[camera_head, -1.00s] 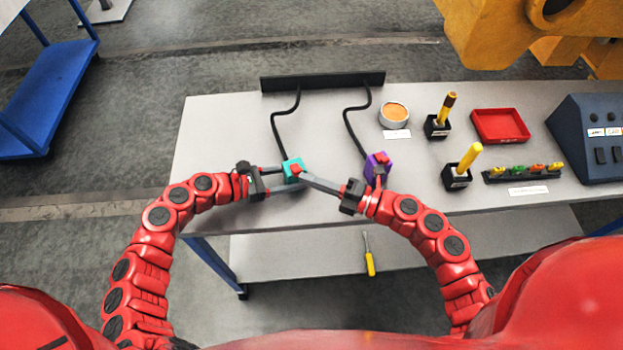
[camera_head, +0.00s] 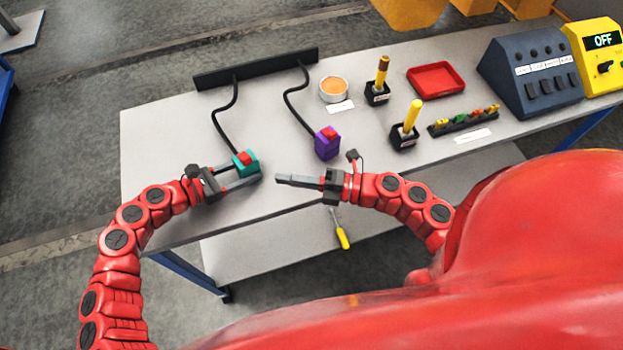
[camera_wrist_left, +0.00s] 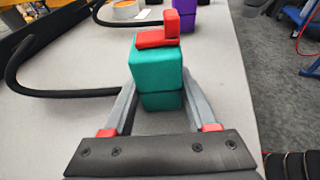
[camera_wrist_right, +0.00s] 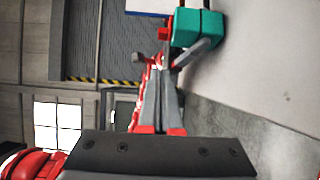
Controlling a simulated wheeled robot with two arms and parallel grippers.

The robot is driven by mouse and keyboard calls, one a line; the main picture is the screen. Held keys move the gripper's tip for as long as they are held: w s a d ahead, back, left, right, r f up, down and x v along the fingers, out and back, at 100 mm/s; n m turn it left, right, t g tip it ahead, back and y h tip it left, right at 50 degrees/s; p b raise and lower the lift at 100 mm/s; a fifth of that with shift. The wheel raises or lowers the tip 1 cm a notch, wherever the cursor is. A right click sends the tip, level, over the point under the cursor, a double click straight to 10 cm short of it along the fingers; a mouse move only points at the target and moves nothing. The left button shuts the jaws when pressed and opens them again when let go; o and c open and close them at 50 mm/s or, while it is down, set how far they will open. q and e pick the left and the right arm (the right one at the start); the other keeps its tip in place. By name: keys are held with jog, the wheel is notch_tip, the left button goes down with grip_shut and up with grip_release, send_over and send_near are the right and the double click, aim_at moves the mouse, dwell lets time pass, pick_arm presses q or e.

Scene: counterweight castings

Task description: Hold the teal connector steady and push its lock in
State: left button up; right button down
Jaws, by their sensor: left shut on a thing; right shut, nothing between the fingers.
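The teal connector (camera_head: 248,168) stands near the front left of the table, with a red lock (camera_head: 242,157) on its top. In the left wrist view the teal connector (camera_wrist_left: 158,75) is between the fingers, and the red lock (camera_wrist_left: 160,36) has a flat part and a raised block. My left gripper (camera_head: 246,176) is shut on the teal connector. My right gripper (camera_head: 280,180) is shut and empty, its tips to the right of the connector and apart from it. In the right wrist view the teal connector (camera_wrist_right: 197,30) is beyond the fingertips, toward the upper right.
A purple connector (camera_head: 327,147) with a red lock stands to the right. Black cables run from both connectors to a black rail (camera_head: 258,68). A round tin (camera_head: 333,90), pen holders, a red tray (camera_head: 436,80) and a control box (camera_head: 530,75) stand farther right. A yellow screwdriver (camera_head: 342,236) lies on the lower shelf.

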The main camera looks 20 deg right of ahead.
jog(key=v, duration=0.4)
jog(key=shift+d, duration=0.4)
jog(key=shift+s+d, duration=0.4)
jog(key=shift+d, duration=0.05)
pick_arm(q)
jog(key=o, duration=1.1)
jog(key=shift+c, duration=0.2)
jog(key=shift+a, duration=0.1)
